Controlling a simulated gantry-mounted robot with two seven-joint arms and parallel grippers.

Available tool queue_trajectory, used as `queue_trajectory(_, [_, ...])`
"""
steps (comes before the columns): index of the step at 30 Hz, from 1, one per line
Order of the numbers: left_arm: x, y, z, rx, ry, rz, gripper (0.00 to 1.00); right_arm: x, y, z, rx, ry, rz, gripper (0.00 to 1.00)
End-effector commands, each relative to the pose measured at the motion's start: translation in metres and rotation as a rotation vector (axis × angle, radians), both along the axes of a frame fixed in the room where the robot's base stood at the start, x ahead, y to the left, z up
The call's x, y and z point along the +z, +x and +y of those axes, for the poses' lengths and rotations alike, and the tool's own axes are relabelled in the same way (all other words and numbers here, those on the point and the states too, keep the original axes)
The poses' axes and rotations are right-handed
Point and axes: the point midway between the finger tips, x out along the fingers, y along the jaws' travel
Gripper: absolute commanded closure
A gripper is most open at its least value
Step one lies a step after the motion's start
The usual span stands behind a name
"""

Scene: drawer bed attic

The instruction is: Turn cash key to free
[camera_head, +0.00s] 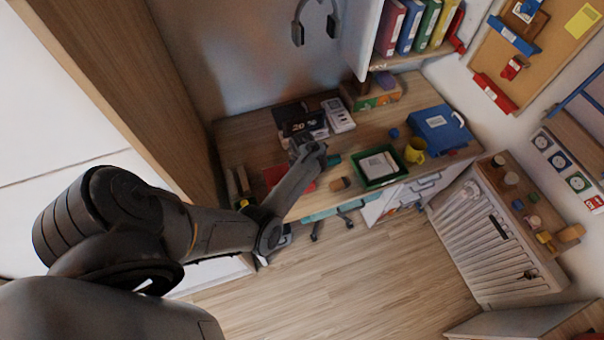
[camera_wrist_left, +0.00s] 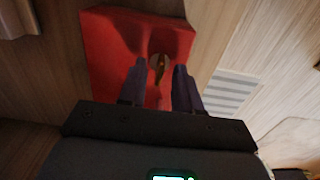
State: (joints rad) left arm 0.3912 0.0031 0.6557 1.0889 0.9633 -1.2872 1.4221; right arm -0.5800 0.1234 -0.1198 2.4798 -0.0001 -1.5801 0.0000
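A red box (camera_wrist_left: 108,42), which I take to be the cash box, lies on the wooden desk below my left gripper. It also shows as a red patch (camera_head: 275,175) in the head view, partly hidden by my arm. A small brass-coloured key or lock piece (camera_wrist_left: 159,60) sits on its red face. My left gripper (camera_wrist_left: 160,66) is over the box, its two dark fingers apart on either side of the brass piece, with a visible gap. I cannot tell how close the fingertips are to it. My right gripper is in neither view.
On the desk are a calculator-like device (camera_head: 338,115), a green tray (camera_head: 398,175), a yellow mug (camera_head: 415,151) and a blue case (camera_head: 438,131). A striped sheet (camera_wrist_left: 230,95) lies right of the red box. Binders (camera_head: 408,28) stand on a shelf above.

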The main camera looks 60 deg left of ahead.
Motion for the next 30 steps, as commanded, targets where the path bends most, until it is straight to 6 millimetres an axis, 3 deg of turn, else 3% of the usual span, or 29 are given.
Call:
queue_trajectory(1, [0.000, 0.000, 0.000, 0.000, 0.000, 0.000, 0.73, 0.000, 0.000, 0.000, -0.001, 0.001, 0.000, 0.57])
queue_trajectory(6, [0.000, 0.000, 0.000, -0.001, 0.000, 0.000, 0.99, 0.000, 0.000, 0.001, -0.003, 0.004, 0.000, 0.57])
queue_trajectory(20, [0.001, 0.000, 0.000, -0.037, -0.001, 0.001, 1.00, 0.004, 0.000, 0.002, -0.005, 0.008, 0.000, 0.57])
queue_trajectory(30, [0.003, 0.000, -0.001, -0.247, -0.002, 0.001, 1.00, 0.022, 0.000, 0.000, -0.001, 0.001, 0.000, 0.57])
